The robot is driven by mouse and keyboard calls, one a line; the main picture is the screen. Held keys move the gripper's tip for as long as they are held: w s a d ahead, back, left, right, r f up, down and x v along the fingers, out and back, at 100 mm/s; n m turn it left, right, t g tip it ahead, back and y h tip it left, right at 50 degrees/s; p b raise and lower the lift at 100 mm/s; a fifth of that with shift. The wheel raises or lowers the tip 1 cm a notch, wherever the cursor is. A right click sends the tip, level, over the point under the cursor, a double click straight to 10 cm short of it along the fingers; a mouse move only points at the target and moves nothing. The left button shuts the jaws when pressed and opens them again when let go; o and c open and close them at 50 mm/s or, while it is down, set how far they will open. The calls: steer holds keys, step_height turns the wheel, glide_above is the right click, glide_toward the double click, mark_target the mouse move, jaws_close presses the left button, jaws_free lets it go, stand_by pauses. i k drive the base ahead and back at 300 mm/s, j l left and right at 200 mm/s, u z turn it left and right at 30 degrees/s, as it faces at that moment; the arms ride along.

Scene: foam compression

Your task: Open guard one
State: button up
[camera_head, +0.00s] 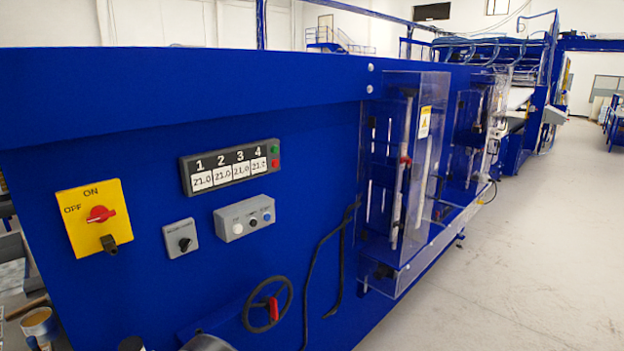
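A clear plastic guard (432,190) stands out from the blue machine side, right of centre. It has a yellow and white warning label (425,122), and rods and a red part (405,160) show through it. It appears to be in place over the machine's opening; I cannot tell whether it is latched. A second clear guard (490,120) is further along the same side. No number shows on either guard. My gripper is not in view.
Left of the guards are a yellow panel (85,232) with a red switch, a numbered display (230,166), a grey button box (244,218) and a black handwheel (267,304) with a red handle. Black bars (322,260) hang beside the nearer guard. The grey floor (530,260) at right is clear.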

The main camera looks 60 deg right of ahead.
mark_target(425, 114)
steer(key=z, duration=2.75)
steer(key=i+l, duration=0.3)
steer(key=i, duration=0.2)
steer(key=i+l, duration=0.25)
steer(key=i, duration=0.2)
steer(key=i+l, duration=0.3)
steer(key=i, duration=0.2)
steer(key=i+l, duration=0.25)
steer(key=i, duration=0.25)
steer(key=i+l, duration=0.3)
steer(key=i, duration=0.15)
steer(key=i+l, duration=0.3)
steer(key=i, duration=0.2)
